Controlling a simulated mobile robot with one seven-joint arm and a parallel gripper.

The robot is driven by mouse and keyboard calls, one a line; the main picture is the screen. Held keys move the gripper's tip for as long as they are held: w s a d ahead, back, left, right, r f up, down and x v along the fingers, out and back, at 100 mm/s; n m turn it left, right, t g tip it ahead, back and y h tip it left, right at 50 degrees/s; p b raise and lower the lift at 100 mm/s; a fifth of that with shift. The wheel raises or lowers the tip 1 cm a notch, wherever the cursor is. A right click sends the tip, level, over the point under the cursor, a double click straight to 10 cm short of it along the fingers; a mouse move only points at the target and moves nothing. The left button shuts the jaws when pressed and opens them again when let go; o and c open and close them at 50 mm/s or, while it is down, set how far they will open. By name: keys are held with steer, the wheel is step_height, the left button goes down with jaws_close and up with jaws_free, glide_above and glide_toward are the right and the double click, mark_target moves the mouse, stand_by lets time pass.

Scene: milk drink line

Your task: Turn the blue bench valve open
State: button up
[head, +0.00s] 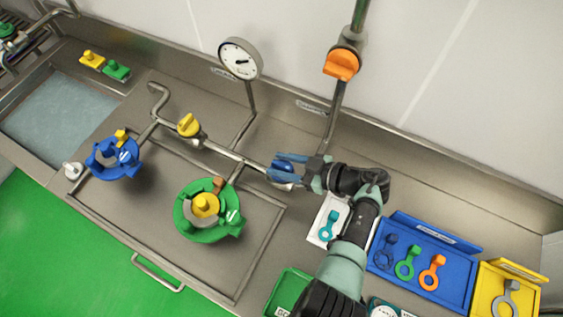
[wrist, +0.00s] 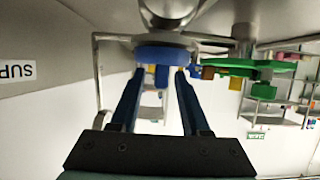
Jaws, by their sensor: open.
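The blue bench valve (head: 284,165) sits on the grey pipe at the middle of the bench, largely hidden by my gripper in the head view. In the wrist view its round blue body (wrist: 162,53) is straight ahead, with a small blue handle below it. My gripper (head: 282,167) is open, with one blue finger on either side of the valve. In the wrist view the fingertips (wrist: 160,74) flank the handle, with a gap showing; I cannot tell whether either finger touches it.
A yellow valve (head: 188,125) and an orange valve (head: 342,64) are on nearby pipes. A gauge (head: 240,58) stands behind. Green (head: 208,233) and blue (head: 96,165) round fittings lie left. A blue tray (head: 458,283) and a white tray (head: 318,240) are near my arm.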

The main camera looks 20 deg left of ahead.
steer(key=b+v, duration=0.1)
steer(key=v, duration=1.2)
steer(key=shift+f, duration=0.1)
